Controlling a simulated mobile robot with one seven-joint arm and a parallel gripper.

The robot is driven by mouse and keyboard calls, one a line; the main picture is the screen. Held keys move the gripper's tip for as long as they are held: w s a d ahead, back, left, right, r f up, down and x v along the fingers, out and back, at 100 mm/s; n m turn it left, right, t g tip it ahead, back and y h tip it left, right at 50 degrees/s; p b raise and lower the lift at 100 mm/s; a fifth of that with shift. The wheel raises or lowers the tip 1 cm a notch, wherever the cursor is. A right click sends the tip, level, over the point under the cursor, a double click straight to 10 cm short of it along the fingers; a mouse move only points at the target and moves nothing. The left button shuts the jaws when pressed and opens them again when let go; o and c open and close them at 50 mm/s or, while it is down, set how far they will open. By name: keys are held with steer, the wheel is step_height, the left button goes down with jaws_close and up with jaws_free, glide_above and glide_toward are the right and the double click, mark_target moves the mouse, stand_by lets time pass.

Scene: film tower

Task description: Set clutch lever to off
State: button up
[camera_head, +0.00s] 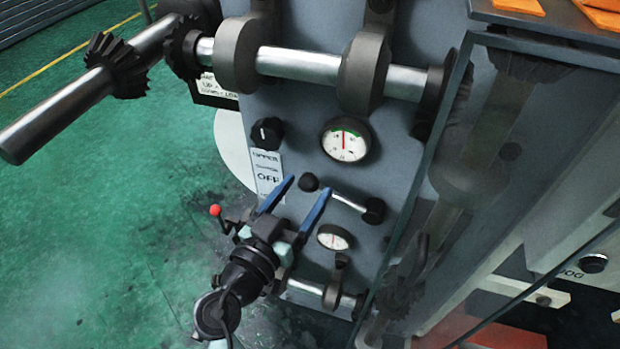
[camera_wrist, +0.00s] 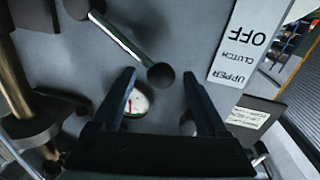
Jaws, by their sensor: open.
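The clutch lever (camera_head: 348,201) is a silver rod with a black ball knob (camera_head: 309,183) at its left end and a dark pivot (camera_head: 374,211) at its right end. It is on the grey panel beside a white label (camera_head: 267,176) reading "OFF". In the wrist view the label (camera_wrist: 243,42) reads "UPPER CLUTCH OFF", right of the knob (camera_wrist: 160,76). My gripper (camera_head: 311,184) is open, its blue fingers pointing at the panel. In both views the knob appears between the fingertips (camera_wrist: 158,73). I cannot tell whether they touch it.
Two dial gauges, an upper (camera_head: 346,140) and a lower (camera_head: 335,237), flank the lever. A black rotary knob (camera_head: 267,133) is above the label. A silver shaft (camera_head: 300,65) crosses the panel top. A glass-like guard (camera_head: 440,150) stands close on the right. Green floor (camera_head: 120,200) is open at left.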

steer(key=shift+x, duration=1.35)
jaws_close()
steer(key=shift+f, duration=0.1)
